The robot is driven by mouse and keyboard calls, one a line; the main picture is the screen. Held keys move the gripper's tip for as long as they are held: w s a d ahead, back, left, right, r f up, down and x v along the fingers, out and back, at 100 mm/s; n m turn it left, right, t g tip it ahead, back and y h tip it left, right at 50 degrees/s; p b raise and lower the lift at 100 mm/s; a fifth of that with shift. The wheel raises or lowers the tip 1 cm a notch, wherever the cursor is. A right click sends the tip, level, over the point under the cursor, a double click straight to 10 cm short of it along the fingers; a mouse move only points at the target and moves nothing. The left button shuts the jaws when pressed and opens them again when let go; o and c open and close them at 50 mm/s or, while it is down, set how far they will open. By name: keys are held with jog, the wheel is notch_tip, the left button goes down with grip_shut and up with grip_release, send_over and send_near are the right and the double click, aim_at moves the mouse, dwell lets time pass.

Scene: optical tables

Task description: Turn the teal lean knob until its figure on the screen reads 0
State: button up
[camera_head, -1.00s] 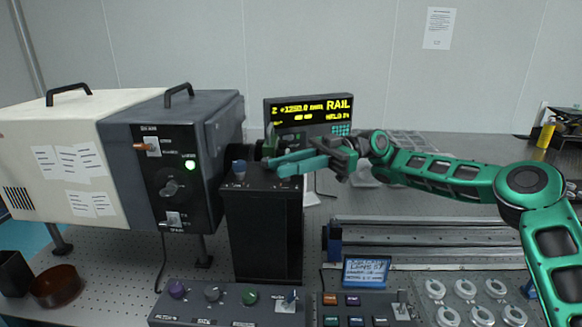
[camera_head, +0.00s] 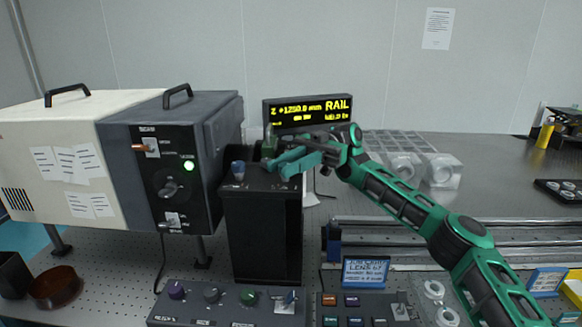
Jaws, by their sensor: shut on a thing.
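My gripper (camera_head: 279,163) has its teal fingers at the top right of the black box (camera_head: 262,235). They are shut on what I take to be the teal lean knob, which the fingers hide almost wholly. A blue knob (camera_head: 238,168) stands free on the same top, to the left of the fingers. The screen (camera_head: 308,112) behind shows yellow text, "Z +1250.0 mm", "RAIL" and a smaller line. My arm covers its lower part, and I cannot read a lean figure.
A cream and dark grey housing (camera_head: 190,110) with a green light stands close left of the box. A knob panel (camera_head: 215,313) and a button panel (camera_head: 365,313) lie in front. A small lens display (camera_head: 366,271) and rails (camera_head: 400,235) are at the right.

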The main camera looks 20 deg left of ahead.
jog(key=shift+a+h, duration=0.1)
jog(key=shift+h, duration=0.2)
dwell(0.4)
jog(key=o, duration=1.1)
jog(key=shift+f, duration=0.1)
jog(key=shift+c, duration=0.2)
jog(key=shift+w, duration=0.1)
